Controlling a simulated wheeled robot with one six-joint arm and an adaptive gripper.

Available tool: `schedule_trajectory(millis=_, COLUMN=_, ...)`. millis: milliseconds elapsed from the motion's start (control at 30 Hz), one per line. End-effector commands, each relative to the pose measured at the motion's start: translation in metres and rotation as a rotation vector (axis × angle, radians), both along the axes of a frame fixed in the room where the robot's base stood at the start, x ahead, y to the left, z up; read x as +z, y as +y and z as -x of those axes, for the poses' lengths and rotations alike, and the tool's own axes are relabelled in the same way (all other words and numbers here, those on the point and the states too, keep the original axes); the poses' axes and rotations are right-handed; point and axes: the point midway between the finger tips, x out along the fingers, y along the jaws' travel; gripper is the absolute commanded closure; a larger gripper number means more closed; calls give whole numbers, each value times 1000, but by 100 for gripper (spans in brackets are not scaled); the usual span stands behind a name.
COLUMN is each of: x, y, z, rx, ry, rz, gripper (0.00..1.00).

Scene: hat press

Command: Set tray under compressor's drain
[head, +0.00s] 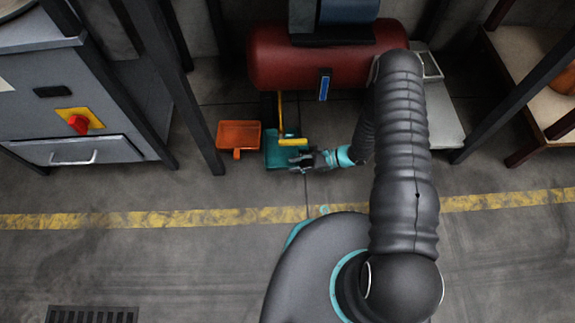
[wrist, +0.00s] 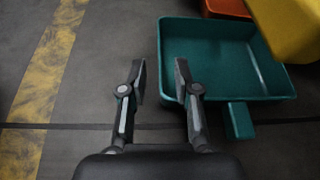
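The teal tray (head: 272,160) lies on the floor in front of the compressor's red tank (head: 325,60). A yellow bar (head: 293,141), at the lower end of a yellow rod, overlaps the tray from above; a yellow part also fills the upper right of the wrist view (wrist: 290,25). Which part is the drain is unclear. My gripper (head: 298,160) is at the tray's right side. In the wrist view its open fingers (wrist: 160,80) straddle the tray's near-left wall (wrist: 164,70) in the picture; contact is unclear. The tray's short handle (wrist: 239,120) is right of the fingers.
An orange tray (head: 238,134) with a handle lies just left of the teal one. A dark post (head: 190,100) and grey cabinet (head: 75,105) stand farther left. A grey platform (head: 441,115) is at right. The floor in front, with a yellow stripe (head: 150,219), is clear.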

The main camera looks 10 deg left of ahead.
Motion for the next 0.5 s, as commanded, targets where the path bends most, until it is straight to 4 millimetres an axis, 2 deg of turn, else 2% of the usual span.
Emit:
schedule_trajectory(millis=33, x=6, y=-11, z=-3, rx=-5, ry=-2, rz=0, gripper=69)
schedule_trajectory(millis=200, x=18, y=-41, z=-8, rx=-4, ry=-1, rz=0, gripper=69)
schedule_trajectory(millis=400, x=28, y=-66, z=-12, rx=-2, ry=-1, rz=1, gripper=69)
schedule_trajectory(millis=500, x=30, y=-71, z=-13, rx=0, ry=0, rz=0, gripper=69)
